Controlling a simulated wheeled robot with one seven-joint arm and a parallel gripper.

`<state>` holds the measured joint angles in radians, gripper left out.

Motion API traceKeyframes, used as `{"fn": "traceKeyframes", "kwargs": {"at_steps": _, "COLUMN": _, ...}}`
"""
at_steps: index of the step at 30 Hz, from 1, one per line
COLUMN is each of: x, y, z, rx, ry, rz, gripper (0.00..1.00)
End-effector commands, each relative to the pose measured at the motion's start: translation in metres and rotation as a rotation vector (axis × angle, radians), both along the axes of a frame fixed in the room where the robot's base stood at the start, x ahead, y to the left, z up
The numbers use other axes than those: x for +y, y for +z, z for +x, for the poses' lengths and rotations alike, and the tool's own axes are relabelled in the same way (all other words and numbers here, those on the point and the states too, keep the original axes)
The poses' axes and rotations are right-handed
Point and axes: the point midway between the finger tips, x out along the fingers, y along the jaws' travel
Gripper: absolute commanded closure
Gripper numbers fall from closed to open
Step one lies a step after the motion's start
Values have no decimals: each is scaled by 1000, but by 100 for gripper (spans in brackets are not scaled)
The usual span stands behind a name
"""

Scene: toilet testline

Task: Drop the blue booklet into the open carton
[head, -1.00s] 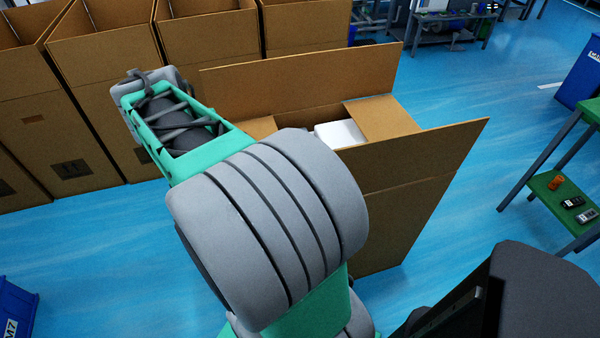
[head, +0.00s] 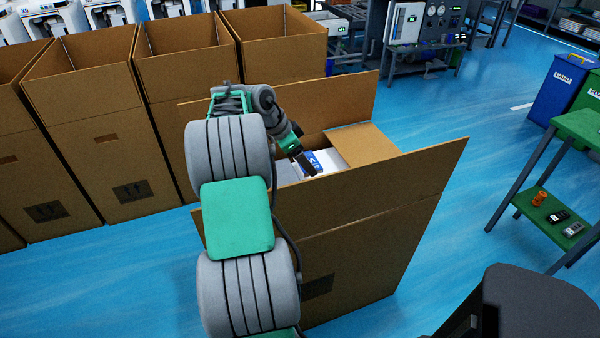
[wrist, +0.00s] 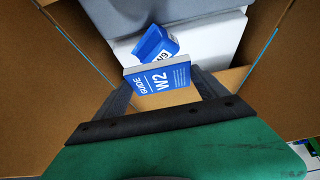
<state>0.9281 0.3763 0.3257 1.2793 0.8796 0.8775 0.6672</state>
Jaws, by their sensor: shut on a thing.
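The blue booklet (wrist: 158,80), marked "GUIDE W2", is held between the fingers of my gripper (wrist: 162,77) in the wrist view. The open carton (head: 370,235) stands in the middle of the head view with its flaps up. My gripper (head: 304,160) points down into the carton's opening, and the booklet is above the inside of it. A white block (wrist: 210,35) lies inside the carton, and a second blue item (wrist: 156,42) with a white label appears on or over it. In the head view a blue patch shows beside my fingers; I cannot tell which blue item it is.
More tall open cartons (head: 100,130) stand in a row behind and to the left. A green-topped table (head: 578,125) with small items on its lower shelf stands at the right. Blue floor between it and the carton is clear.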

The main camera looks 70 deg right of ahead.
Motion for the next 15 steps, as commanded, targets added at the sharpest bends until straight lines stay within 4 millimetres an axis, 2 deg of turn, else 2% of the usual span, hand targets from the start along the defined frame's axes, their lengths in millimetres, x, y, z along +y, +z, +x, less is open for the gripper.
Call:
{"fn": "traceKeyframes", "kwargs": {"at_steps": 1, "x": -10, "y": -4, "z": 8, "rx": 1, "ry": 1, "rz": 1, "gripper": 64}}
{"fn": "traceKeyframes", "kwargs": {"at_steps": 6, "x": -33, "y": -43, "z": 28, "rx": 1, "ry": 1, "rz": 1, "gripper": 64}}
{"fn": "traceKeyframes", "kwargs": {"at_steps": 13, "x": -47, "y": -66, "z": 40, "rx": 1, "ry": 3, "rz": 1, "gripper": 64}}
{"fn": "traceKeyframes", "kwargs": {"at_steps": 15, "x": -46, "y": -78, "z": 39, "rx": 2, "ry": 2, "rz": 2, "gripper": 64}}
